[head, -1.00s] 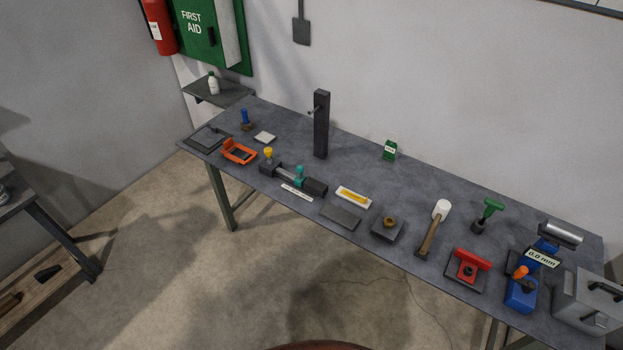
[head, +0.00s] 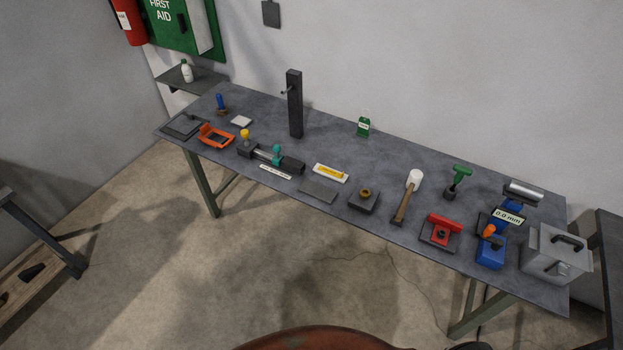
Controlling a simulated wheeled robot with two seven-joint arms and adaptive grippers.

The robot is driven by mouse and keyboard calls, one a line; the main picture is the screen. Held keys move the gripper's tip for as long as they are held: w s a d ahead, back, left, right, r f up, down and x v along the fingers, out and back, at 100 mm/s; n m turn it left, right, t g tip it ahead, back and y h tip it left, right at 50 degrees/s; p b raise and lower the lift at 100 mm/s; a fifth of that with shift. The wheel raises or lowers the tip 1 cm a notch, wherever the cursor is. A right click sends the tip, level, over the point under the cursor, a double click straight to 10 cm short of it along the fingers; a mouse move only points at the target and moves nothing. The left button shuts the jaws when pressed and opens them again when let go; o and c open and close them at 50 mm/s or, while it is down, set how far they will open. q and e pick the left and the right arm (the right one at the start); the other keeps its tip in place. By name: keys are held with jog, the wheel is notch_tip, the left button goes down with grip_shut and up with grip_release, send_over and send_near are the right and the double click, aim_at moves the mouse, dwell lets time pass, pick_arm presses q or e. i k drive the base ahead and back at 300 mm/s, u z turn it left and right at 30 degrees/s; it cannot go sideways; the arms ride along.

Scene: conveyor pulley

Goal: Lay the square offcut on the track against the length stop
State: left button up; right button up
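A small light-grey square plate (head: 241,121), which looks like the square offcut, lies flat near the back left of the workbench (head: 335,143). In front of it and to its right is a dark fixture with a pale rail (head: 268,155), a yellow knob (head: 245,134) and a teal knob (head: 277,150). This looks like the track, with a dark block (head: 291,165) at its right end. I cannot tell which part is the length stop. The plate lies apart from the fixture. Neither of my grippers is in view.
An orange frame (head: 215,136) lies left of the fixture, and a dark post (head: 295,105) stands behind it. A white ruler (head: 275,172) lies in front. A reddish-brown rounded edge (head: 320,340) shows at the bottom.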

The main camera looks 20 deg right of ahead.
aim_at(290, 165)
jog(key=z, duration=1.45)
jog(key=k, duration=0.1)
jog(key=u, duration=2.2)
jog(key=i, duration=0.7)
jog(key=u, duration=0.1)
